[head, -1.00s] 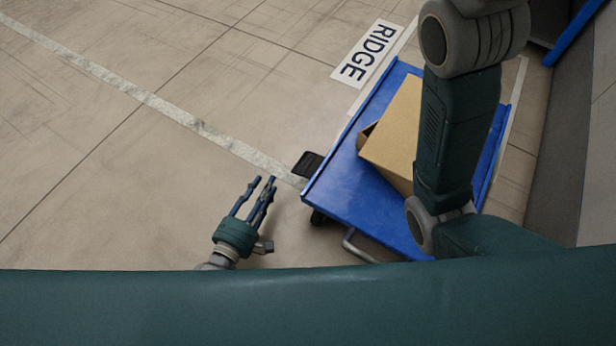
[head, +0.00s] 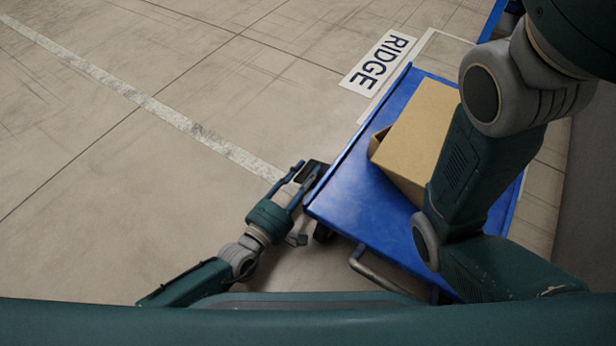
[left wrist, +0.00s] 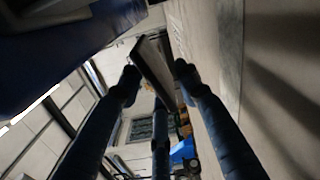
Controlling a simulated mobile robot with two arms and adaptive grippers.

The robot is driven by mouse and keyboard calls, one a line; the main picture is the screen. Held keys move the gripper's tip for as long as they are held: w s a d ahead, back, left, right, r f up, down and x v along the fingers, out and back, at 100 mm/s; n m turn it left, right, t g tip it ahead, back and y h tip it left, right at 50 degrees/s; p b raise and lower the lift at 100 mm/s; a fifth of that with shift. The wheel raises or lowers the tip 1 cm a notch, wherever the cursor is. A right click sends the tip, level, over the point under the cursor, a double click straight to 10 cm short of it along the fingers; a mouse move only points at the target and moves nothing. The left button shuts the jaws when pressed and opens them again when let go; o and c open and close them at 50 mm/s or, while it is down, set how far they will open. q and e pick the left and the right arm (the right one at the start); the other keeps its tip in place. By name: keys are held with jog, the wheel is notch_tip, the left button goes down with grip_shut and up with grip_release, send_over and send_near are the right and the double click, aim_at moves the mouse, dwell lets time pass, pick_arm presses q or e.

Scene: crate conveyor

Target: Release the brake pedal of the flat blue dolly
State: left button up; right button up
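The flat blue dolly (head: 350,200) stands at the right of the head view, with a cardboard box on its deck. Its black brake pedal (head: 313,170) juts out from the dolly's left edge, partly hidden by my fingers. My left gripper (head: 304,178) is at the pedal. In the left wrist view the dark pedal (left wrist: 153,72) lies between the spread fingers (left wrist: 158,85), with fingers on both sides of it. The fingers look open; contact with the pedal is not clear. My right arm crosses the dolly's right side; its gripper is out of view.
The cardboard box (head: 424,130) on the deck stands near my right arm. A grey handle (head: 375,272) sticks out at the dolly's near end. The floor to the left is clear.

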pick_arm(q)
jog(key=shift+w+d, duration=0.2)
jog(key=shift+w, duration=0.15)
grip_shut()
